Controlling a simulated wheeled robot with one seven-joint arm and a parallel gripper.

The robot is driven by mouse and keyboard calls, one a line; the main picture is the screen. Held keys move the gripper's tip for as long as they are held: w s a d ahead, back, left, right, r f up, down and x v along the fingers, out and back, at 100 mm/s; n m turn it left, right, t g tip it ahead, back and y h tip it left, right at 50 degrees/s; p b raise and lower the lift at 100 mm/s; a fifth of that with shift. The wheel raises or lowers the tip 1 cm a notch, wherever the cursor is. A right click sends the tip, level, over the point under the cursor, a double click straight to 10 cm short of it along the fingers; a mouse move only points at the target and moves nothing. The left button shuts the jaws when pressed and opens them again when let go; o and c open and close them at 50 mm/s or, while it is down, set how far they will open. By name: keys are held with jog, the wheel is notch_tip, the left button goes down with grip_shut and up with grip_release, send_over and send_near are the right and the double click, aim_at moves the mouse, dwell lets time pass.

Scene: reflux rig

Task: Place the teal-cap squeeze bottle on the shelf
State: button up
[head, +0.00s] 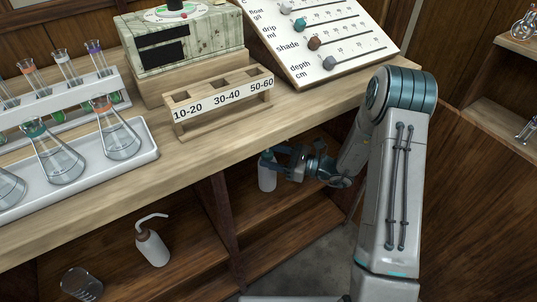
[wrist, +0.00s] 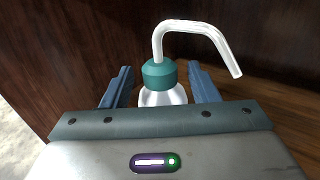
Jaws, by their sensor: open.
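The teal-cap squeeze bottle (head: 267,179) is in the right bay under the bench, upright, with its base at the wooden shelf (head: 297,217); whether it fully rests there is hard to tell. In the wrist view its teal cap (wrist: 158,74) and bent clear spout show, and its lower body is hidden behind my gripper's housing. My gripper (head: 274,161) is open, with one finger on each side of the bottle. In the wrist view (wrist: 160,82) gaps show between the fingers and the bottle.
The bench top (head: 190,150) overhangs the bottle. A wooden rack (head: 222,108) and flasks stand on it.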

jog(key=p+v, duration=0.2)
jog(key=v, duration=0.8)
jog(key=s+a+r+n+g+h, duration=0.3)
jog(key=s+r+n+g+h, duration=0.45)
jog(key=s+n, duration=0.55)
jog(key=s+d+r+n+t+h, duration=0.3)
jog(key=s+d+r+n+h, duration=0.4)
jog(key=s+n+h, duration=0.1)
jog(key=shift+s+d+n+h, duration=0.3)
jog(key=shift+s+d+h, duration=0.15)
jog(key=shift+h, duration=0.4)
jog(key=shift+a+t, duration=0.1)
jog(key=shift+t, duration=0.15)
